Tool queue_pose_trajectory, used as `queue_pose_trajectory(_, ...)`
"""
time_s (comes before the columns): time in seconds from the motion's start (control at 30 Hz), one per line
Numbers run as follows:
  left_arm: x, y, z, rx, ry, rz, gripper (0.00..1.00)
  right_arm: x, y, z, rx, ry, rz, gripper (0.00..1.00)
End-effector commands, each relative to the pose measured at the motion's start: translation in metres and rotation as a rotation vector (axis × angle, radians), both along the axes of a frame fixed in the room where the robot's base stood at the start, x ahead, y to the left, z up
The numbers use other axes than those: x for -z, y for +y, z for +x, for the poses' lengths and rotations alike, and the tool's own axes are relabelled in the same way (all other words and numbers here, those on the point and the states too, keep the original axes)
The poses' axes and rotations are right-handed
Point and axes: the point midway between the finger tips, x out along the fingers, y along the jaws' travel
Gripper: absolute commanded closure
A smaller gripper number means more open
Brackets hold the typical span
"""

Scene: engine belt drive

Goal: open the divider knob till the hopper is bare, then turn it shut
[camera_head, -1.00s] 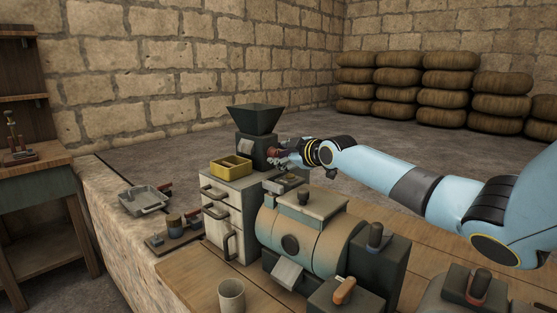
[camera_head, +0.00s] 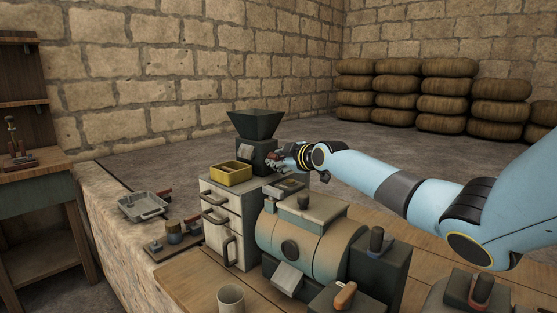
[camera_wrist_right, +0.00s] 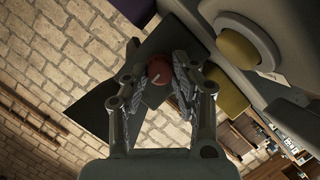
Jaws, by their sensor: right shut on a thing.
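The dark hopper (camera_head: 254,124) is a square funnel on top of a dark divider body (camera_head: 258,157) at the far end of the bench. I cannot see into the hopper from this angle. My right gripper (camera_head: 275,161) is at the divider's right side, and in the head view it hides the knob. In the right wrist view, the red divider knob (camera_wrist_right: 159,70) with a pale mark sits between the fingers of my right gripper (camera_wrist_right: 163,84), which is shut on it. A yellow two-compartment tray (camera_head: 231,173) stands in front of the divider. My left gripper is out of view.
The divider and tray stand over a pale drawer cabinet (camera_head: 232,220). A large tan drum machine (camera_head: 304,240) stands close below my right arm. A grey pan (camera_head: 144,206) lies on the stone ledge at left, and a cup (camera_head: 230,298) stands at the front.

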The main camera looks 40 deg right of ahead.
Motion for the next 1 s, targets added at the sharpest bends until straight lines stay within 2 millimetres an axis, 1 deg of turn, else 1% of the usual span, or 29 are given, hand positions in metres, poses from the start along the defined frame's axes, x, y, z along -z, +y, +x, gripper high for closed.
queue_pose_trajectory(0.27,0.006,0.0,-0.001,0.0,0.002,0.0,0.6,0.002,-0.001,0.0,0.0,0.005,0.042,1.0)
queue_pose_trajectory(0.47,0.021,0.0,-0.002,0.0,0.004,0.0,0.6,0.003,-0.002,0.0,0.0,0.014,0.152,1.0)
queue_pose_trajectory(1.0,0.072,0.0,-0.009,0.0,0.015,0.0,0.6,0.004,-0.005,0.0,0.001,0.057,0.648,1.0)
